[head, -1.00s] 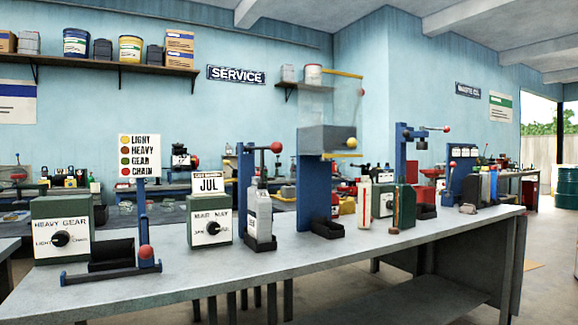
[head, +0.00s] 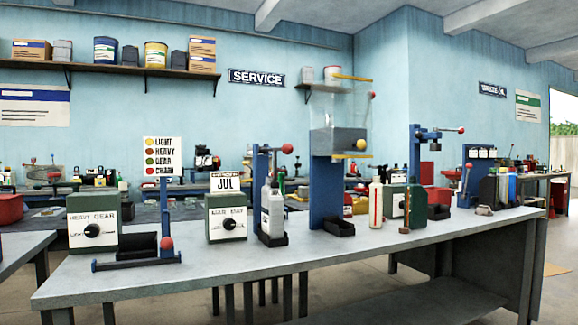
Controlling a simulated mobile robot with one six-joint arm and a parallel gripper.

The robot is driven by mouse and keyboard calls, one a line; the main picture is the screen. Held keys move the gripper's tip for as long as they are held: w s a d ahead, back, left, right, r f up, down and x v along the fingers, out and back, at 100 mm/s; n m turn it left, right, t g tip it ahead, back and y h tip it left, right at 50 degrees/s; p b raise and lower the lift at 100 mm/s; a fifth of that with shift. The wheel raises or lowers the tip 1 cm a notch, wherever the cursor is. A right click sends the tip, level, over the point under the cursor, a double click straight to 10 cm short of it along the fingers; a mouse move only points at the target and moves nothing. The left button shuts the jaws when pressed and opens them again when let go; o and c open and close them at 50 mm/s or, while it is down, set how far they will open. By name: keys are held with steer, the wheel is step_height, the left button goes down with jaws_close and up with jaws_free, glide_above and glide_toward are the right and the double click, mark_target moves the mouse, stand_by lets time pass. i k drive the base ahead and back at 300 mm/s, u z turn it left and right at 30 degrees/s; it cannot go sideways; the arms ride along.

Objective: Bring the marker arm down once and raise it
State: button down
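Several blue stands with red-knobbed arms stand on the long grey bench (head: 330,258); I cannot tell which is the marker arm. A blue post carries a raised arm with a red knob (head: 287,149), above a grey bottle (head: 272,212) in a black holder. Farther right, another blue post has an arm with a red knob (head: 461,130). My gripper is not in view.
A green HEAVY GEAR dial box (head: 93,223) and a JUL dial box (head: 226,217) stand on the bench. A tall blue stand holds a clear tank (head: 341,115). Another grey table (head: 22,245) is at the left. Bare bench top runs along the front edge.

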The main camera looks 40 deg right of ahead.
mark_target(287, 148)
steer(key=u, duration=4.65)
steer(key=i, duration=0.1)
steer(key=z, duration=3.15)
steer(key=i, duration=0.95)
steer(key=z, duration=2.9)
steer(key=i, duration=0.1)
steer(key=u, duration=1.6)
